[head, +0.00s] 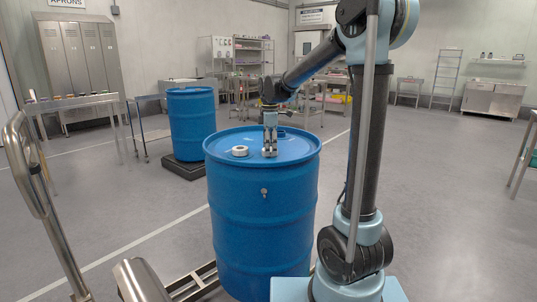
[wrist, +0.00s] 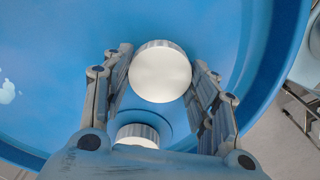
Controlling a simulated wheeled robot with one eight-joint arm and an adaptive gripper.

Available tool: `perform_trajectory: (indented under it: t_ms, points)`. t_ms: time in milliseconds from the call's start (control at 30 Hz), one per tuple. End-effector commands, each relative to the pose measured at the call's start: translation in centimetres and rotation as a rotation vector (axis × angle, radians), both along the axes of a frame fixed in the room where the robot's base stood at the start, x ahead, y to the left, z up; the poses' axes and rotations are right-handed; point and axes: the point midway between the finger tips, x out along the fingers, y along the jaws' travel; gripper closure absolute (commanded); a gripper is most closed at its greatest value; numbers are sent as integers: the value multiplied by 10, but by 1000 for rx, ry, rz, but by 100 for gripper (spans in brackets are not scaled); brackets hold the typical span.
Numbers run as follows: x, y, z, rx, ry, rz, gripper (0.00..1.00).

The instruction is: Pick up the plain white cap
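In the wrist view a round cap (wrist: 160,75) with a plain white face and a grey ridged side sits between the two fingertips of my gripper (wrist: 161,62). The fingertips flank it closely, one on each side. Whether both press on it is unclear. A second white-faced, ridged cap (wrist: 138,139) shows lower down, partly hidden by the gripper body. In the head view my gripper (head: 270,148) points down at the top of the near blue drum (head: 262,200). A white round cap (head: 240,151) lies on the drum top, left of the gripper and apart from it.
A raised blue fitting (head: 281,131) is on the drum top behind my gripper. Another blue drum (head: 191,125) stands behind to the left on a dark base. A metal table (head: 75,101) is at the left. The floor at the right is largely clear.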

Motion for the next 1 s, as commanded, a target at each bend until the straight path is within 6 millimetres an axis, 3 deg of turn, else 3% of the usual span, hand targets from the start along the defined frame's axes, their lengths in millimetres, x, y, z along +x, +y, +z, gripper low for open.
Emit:
perform_trajectory:
  t_ms: [433,800,1000]
  points:
    - [0,0,9,0,0,0,59]
    - [0,0,69,0,0,0,59]
    - [0,0,91,0,0,-8,59]
